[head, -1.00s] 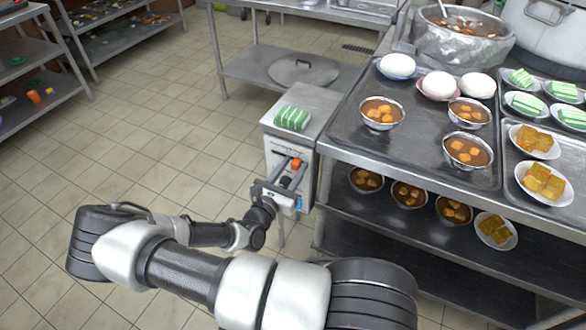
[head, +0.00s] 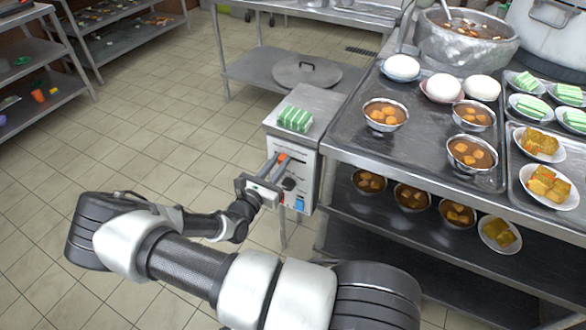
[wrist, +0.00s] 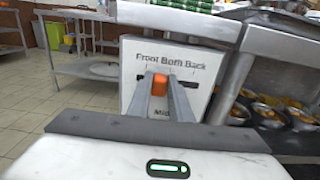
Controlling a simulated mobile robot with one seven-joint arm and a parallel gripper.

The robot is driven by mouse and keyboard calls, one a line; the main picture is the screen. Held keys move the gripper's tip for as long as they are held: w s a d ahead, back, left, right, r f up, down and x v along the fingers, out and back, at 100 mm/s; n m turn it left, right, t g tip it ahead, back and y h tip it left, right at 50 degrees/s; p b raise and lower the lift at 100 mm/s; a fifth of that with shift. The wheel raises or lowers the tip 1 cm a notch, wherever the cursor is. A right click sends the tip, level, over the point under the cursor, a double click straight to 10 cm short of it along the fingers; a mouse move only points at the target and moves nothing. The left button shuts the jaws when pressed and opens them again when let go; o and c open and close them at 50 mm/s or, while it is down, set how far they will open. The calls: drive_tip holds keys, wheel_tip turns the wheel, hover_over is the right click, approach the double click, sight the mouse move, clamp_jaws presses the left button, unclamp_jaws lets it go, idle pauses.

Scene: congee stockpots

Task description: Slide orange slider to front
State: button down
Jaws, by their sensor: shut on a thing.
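The orange slider (wrist: 160,89) sits in a dark horizontal slot on the white front panel of a metal box (head: 305,152). In the wrist view it is left of the slot's middle, below the printed words "Front Both Back" and nearest "Front". More bare slot shows to its right than to its left. My gripper (wrist: 160,80) is shut on the slider, one finger on each side. In the head view the orange slider (head: 283,157) shows small between the fingertips of my gripper (head: 279,162), partly hidden by them.
Below the slot are a dark knob (head: 290,184) and a blue switch (head: 300,203). A green-and-white striped block (head: 295,119) lies on the box. A steel table (head: 345,146) with bowls and plates stands close on the right. The tiled floor on the left is open.

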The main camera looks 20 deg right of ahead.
drive_tip(key=shift+w+a, duration=0.95)
drive_tip(key=shift+w, duration=0.2)
drive_tip(key=c, duration=1.6)
unclamp_jaws()
drive_tip(key=p+v, duration=0.2)
drive_tip(key=v, duration=1.5)
drive_tip(key=shift+s+a, duration=0.15)
